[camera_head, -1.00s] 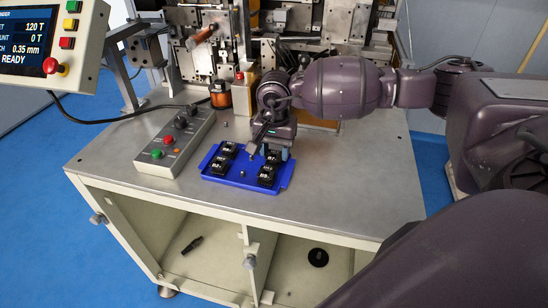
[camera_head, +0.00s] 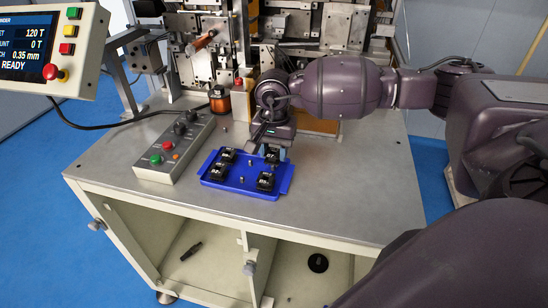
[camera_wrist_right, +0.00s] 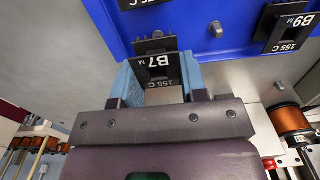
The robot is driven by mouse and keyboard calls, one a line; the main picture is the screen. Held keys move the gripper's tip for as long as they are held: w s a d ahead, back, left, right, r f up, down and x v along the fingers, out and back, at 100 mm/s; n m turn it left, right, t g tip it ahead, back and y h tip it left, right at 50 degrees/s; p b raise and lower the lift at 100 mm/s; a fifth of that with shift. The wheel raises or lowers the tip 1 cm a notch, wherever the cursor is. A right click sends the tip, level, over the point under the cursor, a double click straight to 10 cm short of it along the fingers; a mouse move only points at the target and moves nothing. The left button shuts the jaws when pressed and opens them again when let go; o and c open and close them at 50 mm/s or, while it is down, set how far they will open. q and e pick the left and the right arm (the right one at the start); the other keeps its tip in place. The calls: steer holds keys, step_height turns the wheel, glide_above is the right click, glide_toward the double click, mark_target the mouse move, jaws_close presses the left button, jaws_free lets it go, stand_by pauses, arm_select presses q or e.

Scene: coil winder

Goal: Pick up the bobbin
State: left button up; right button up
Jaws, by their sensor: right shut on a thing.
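A blue tray (camera_head: 245,187) on the metal table top holds several black bobbins with white lettering. My right gripper (camera_head: 273,154) reaches down over the tray's back right corner. Its two blue fingers (camera_wrist_right: 160,80) are shut on the sides of the bobbin marked B7 (camera_wrist_right: 160,66). The gripper hides part of this bobbin in the head view (camera_head: 272,158). I cannot tell whether it still touches the tray. Other bobbins sit at the front right (camera_head: 265,182), back left (camera_head: 227,156) and front left (camera_head: 216,172). My left gripper is not in view.
A control box (camera_head: 175,147) with buttons and knobs stands left of the tray. The winding machine (camera_head: 300,25) and a copper-coloured spool (camera_head: 220,100) are behind. A display panel (camera_head: 50,50) is at the upper left. The table right of the tray is clear.

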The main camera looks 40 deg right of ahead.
mark_target(274, 150)
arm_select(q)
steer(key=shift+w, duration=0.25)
arm_select(e)
step_height(274, 150, up, 18)
steer(key=shift+f, duration=0.25)
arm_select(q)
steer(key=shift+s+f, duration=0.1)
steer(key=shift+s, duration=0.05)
